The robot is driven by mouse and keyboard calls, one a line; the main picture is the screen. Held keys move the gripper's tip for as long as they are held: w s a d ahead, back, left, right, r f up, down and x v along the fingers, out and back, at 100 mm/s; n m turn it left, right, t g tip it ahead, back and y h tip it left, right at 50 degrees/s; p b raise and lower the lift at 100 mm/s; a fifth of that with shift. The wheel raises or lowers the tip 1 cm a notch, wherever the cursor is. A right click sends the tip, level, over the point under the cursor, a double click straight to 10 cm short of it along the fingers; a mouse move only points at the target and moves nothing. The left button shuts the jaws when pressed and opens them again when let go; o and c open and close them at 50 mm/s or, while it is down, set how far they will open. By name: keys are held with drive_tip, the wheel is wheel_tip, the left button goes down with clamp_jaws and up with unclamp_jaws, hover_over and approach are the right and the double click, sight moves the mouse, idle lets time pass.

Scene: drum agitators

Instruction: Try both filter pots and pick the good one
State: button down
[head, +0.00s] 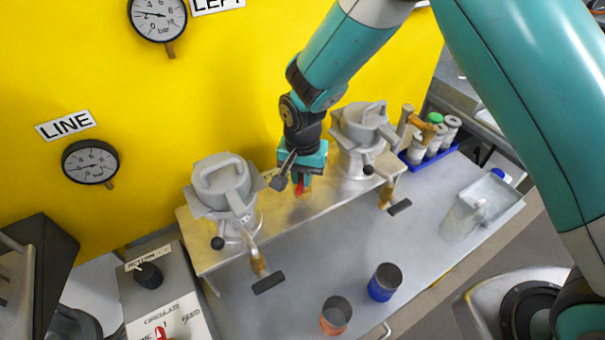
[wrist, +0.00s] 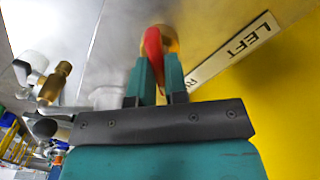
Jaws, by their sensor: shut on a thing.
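Two grey lidded filter pots stand on the metal bench, a left one (head: 222,192) and a right one (head: 362,130). Each has a black-knobbed lever and a brass outlet with a black handle at its front. My gripper (head: 303,178) is between the pots, pointing down, shut on a red valve handle (head: 299,189). The red handle (wrist: 153,48) stands between the fingers in the wrist view, with brass behind it. A LEFT label (wrist: 240,45) lies beside it there. A LINE gauge (head: 90,162) and a LEFT gauge (head: 157,16) are on the yellow wall.
An orange-banded cup (head: 336,316) and a blue-banded cup (head: 384,282) stand on the front bench. A clear jug (head: 468,215) is at right, near a blue bottle rack (head: 441,155). A control box (head: 165,300) is at lower left. The bench middle is clear.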

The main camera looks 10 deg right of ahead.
sight(302, 177)
drive_tip(key=n+b, duration=0.2)
drive_tip(key=n, duration=0.3)
drive_tip(key=n+b, duration=0.1)
drive_tip(key=n, duration=0.3)
drive_tip(key=n+b, duration=0.1)
drive_tip(key=n, duration=0.3)
drive_tip(key=shift+n, duration=2.4)
drive_tip(key=shift+a+r, duration=0.1)
drive_tip(key=c, duration=1.1)
unclamp_jaws()
drive_tip(key=shift+c, duration=0.2)
drive_tip(key=shift+b, duration=0.3)
wheel_tip(302, 177, up, 17)
drive_tip(key=b, duration=0.3)
drive_tip(key=shift+r, duration=0.2)
